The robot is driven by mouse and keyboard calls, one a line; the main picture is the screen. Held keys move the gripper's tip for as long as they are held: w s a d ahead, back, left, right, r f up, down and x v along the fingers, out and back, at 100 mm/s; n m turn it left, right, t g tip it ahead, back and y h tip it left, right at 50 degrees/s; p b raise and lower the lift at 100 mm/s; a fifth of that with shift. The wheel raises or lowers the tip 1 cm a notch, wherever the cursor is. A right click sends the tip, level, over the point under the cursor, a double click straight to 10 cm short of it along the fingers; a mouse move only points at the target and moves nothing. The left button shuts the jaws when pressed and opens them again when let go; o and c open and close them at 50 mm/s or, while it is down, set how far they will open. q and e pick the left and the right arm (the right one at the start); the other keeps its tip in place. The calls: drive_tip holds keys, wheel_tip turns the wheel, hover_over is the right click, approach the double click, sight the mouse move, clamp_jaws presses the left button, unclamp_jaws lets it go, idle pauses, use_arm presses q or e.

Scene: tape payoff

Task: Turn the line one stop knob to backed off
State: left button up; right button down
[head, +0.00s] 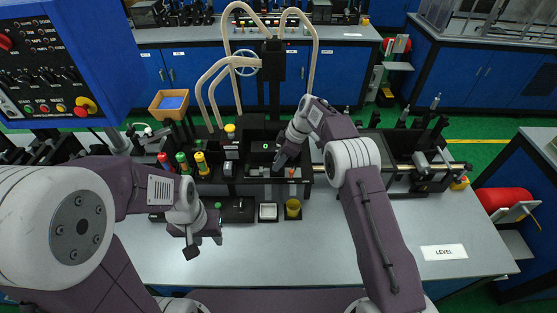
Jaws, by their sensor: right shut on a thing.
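My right gripper (279,163) reaches down into the black station at the middle of the bench. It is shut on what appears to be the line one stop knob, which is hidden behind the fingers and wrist. The knob's setting cannot be read from here. A small green mark (265,146) shows on the station just left of the gripper, and a small orange part (292,172) just below it. My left gripper (204,246) hangs over the grey bench at the left front, with its fingers apart and nothing between them.
Red, green and yellow-topped bottles (183,162) stand left of the station. A white square dish (268,211) and a yellow cup (293,208) sit in front of it. Curved beige tubes (230,62) rise behind. The bench front (300,255) is clear up to the LEVEL label (443,252).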

drive_tip(key=shift+r, duration=0.1)
drive_tip(key=c, duration=1.1)
unclamp_jaws()
drive_tip(key=shift+d, duration=0.15)
drive_tip(key=b+v, duration=0.1)
drive_tip(key=v, duration=0.8)
